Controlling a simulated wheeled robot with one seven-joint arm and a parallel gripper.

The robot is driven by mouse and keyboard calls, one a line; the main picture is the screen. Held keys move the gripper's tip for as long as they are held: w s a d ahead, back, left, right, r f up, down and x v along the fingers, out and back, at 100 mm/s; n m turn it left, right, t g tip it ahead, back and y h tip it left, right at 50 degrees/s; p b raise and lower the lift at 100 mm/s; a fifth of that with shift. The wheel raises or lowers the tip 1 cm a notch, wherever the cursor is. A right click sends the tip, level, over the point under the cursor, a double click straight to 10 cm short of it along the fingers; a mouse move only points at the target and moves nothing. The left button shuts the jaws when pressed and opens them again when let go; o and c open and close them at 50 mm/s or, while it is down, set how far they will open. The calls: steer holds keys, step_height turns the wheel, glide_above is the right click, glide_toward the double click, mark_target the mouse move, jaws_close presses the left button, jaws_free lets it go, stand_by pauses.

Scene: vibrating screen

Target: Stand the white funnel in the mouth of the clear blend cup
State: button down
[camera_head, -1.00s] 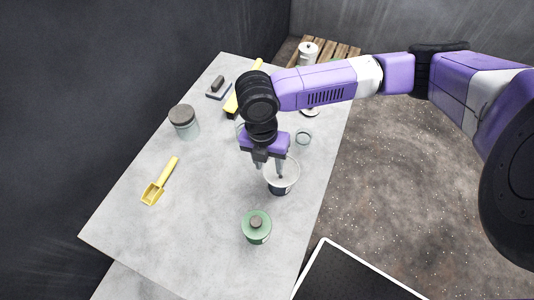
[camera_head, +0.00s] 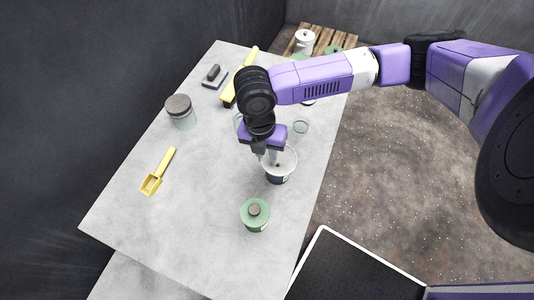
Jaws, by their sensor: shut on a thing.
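The white funnel (camera_head: 289,163) shows as a wide pale rim near the middle of the table, with a dark lower part beneath it. I cannot tell whether that dark part belongs to the funnel or to something holding it. My gripper (camera_head: 273,160) points down at the funnel's left rim, its fingers close together and shut on it. Another clear rim is partly hidden behind my arm.
A yellow-handled tool (camera_head: 230,94) and a dark block (camera_head: 213,74) are farther back. The table (camera_head: 185,235) is clear front left.

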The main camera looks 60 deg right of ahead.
steer(key=shift+f, duration=0.1)
steer(key=shift+r+p, duration=2.45)
steer(key=shift+r, duration=2.1)
